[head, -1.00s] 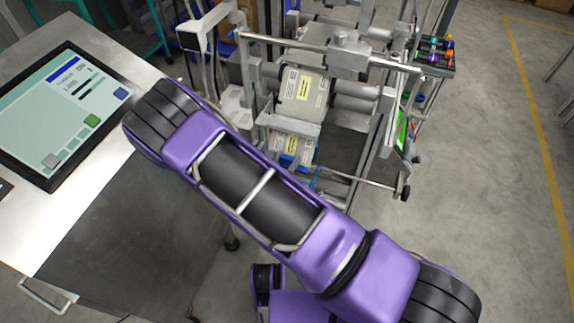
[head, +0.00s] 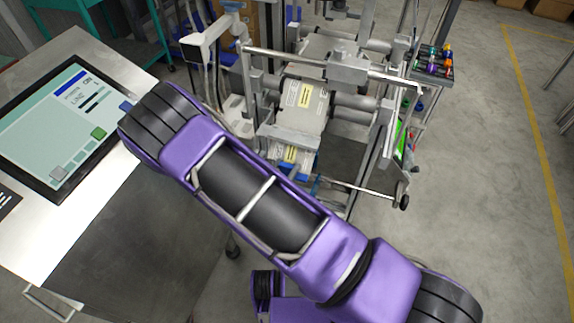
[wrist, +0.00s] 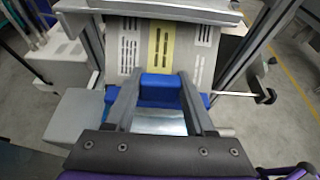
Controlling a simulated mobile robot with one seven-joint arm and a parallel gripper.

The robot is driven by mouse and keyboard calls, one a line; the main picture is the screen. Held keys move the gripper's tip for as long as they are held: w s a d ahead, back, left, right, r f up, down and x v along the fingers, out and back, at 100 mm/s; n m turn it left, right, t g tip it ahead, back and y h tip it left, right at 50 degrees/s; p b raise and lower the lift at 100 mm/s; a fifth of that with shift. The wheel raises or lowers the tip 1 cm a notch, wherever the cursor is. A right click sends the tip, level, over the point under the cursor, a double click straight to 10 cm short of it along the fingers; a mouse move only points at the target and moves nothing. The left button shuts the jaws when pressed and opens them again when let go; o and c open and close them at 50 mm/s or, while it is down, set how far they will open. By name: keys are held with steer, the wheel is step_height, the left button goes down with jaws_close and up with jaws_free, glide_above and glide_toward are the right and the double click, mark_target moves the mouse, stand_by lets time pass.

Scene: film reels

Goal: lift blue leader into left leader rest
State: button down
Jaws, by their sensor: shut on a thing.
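The blue leader (wrist: 160,88) is a blue bar with a raised middle block, at the lower end of a pale printed web with a yellow stripe (wrist: 161,48). My gripper (wrist: 160,92) is shut on the raised block, one grey finger on each side. In the head view a bit of the blue leader (head: 312,166) shows beside my purple arm, below the web (head: 304,98). My gripper is hidden there behind the arm. I cannot tell which part of the machine is the left leader rest.
The metal machine frame with rollers (head: 352,105) stands around the web. A touchscreen (head: 62,122) lies on a steel cabinet at left. A rack of coloured items (head: 434,62) stands at right. Open concrete floor (head: 480,150) lies further right.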

mark_target(282, 163)
steer(key=shift+s+a+r+p, duration=0.15)
steer(key=shift+s+r+p, duration=0.35)
steer(key=shift+r+p, duration=0.35)
steer(key=shift+s+a+r+p, duration=0.2)
steer(key=shift+s+r+p, duration=0.35)
steer(key=shift+r, duration=0.55)
steer(key=shift+s+a+r+p, duration=0.15)
steer(key=shift+s+r+p, duration=0.25)
steer(key=shift+r+p, duration=0.5)
steer(key=shift+s+a+r, duration=0.15)
steer(key=shift+s+r, duration=0.2)
steer(key=shift+r, duration=0.3)
steer(key=shift+s+a+r, duration=0.1)
steer(key=shift+s+r, duration=0.25)
steer(key=shift+r, duration=0.3)
steer(key=shift+r, duration=0.15)
steer(key=s+a+r, duration=0.2)
steer(key=s+r, duration=0.3)
steer(key=r, duration=0.5)
steer(key=shift+s+r, duration=0.15)
steer(key=shift+s, duration=0.05)
steer(key=shift+r, duration=0.1)
steer(key=s+a+r, duration=0.1)
steer(key=s+r, duration=0.2)
steer(key=r, duration=0.4)
steer(key=shift+s+a+p, duration=0.2)
steer(key=shift+s+p, duration=0.1)
steer(key=shift+s, duration=0.1)
stand_by(0.9)
stand_by(0.3)
